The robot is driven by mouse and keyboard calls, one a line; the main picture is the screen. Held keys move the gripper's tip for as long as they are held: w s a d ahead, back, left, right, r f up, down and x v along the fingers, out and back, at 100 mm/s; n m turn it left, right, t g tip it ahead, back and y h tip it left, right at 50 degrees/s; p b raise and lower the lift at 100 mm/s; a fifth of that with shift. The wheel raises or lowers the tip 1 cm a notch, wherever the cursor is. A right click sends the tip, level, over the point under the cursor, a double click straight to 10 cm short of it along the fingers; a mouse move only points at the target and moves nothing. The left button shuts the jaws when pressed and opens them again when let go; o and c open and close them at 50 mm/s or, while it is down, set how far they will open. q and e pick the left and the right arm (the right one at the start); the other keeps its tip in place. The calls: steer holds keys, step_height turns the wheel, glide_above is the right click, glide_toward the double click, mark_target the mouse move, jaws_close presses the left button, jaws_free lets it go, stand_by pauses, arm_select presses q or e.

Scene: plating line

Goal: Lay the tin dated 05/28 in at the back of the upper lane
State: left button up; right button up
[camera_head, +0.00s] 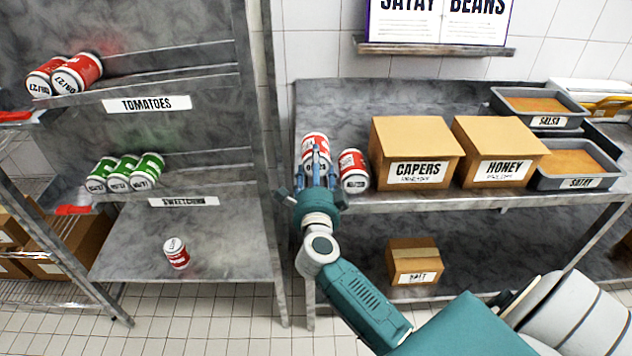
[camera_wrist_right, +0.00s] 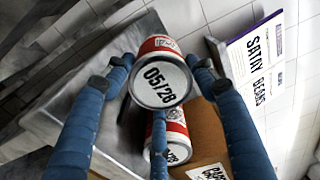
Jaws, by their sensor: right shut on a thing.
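The red and white tin dated 05/28 (camera_wrist_right: 160,85) shows its dated end in the right wrist view. It also shows in the head view (camera_head: 315,143). My right gripper (camera_head: 317,168) is shut on it, at the left end of the steel table; I cannot tell whether it touches the table. The upper lane (camera_head: 190,84), labelled TOMATOES, is on the shelf unit at left. Two red tins (camera_head: 77,73) lie at its left end, their dates hard to read. My left gripper is not in view.
Another red tin (camera_head: 353,170) lies right beside the held one, next to the CAPERS box (camera_head: 415,150). The lower lane (camera_head: 205,178), labelled SWEETCORN, holds several green tins (camera_head: 125,172). One red tin (camera_head: 176,252) stands on the bottom shelf. The upper lane's right part is clear.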

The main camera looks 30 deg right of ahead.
steer(key=shift+f, duration=1.9)
steer(key=o, duration=1.1)
steer(key=shift+f, duration=0.25)
steer(key=o, duration=0.5)
steer(key=shift+r, duration=0.1)
